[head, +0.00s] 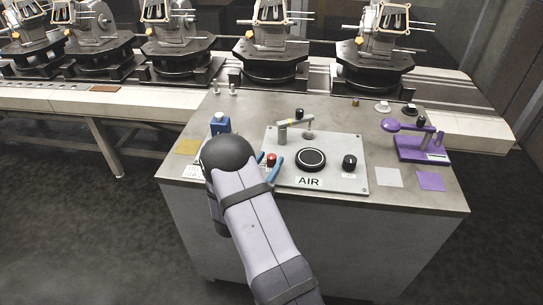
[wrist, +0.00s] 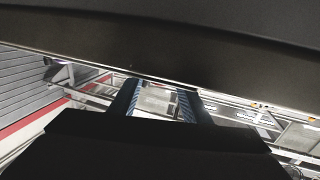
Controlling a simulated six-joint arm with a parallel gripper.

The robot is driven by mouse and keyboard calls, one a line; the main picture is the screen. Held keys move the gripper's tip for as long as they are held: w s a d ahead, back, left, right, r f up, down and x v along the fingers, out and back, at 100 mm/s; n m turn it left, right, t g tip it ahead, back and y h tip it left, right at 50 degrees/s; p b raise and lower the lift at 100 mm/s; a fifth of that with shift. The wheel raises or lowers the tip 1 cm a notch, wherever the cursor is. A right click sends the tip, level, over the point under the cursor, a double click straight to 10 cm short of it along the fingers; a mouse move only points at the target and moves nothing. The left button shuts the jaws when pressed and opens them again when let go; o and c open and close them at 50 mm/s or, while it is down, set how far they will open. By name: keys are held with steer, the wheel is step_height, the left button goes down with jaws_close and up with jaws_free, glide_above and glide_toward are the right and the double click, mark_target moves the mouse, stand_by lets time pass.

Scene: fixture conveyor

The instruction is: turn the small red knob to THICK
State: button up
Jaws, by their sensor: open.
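The small red knob (head: 271,158) shows on the left part of the light panel (head: 335,181) marked AIR, on the grey cabinet top. The word THICK and the knob's pointer cannot be read; my arm covers the panel's left side.
The panel also holds a large black dial (head: 311,159), a black knob (head: 349,162) and a metal lever (head: 295,124). A conveyor with several machine fixtures (head: 272,62) runs behind.

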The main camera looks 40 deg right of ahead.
steer(key=shift+x, duration=1.2)
steer(key=shift+c, duration=0.3)
steer(key=c, duration=1)
steer(key=shift+w+a+f+m+g+h, duration=0.1)
steer(key=shift+m+g+h, duration=0.25)
steer(key=shift+g, duration=0.25)
steer(key=m+g+h+b, duration=0.1)
steer(key=m+g+b, duration=0.2)
steer(key=g, duration=0.1)
steer(key=shift+f, duration=0.1)
steer(key=m+g+b, duration=0.1)
steer(key=g, duration=0.1)
steer(key=shift+m+g+h+b, duration=0.35)
steer(key=shift+g, duration=0.05)
steer(key=shift+r+m+g, duration=0.25)
steer(key=shift+m+g, duration=0.05)
steer(key=shift+g, duration=0.2)
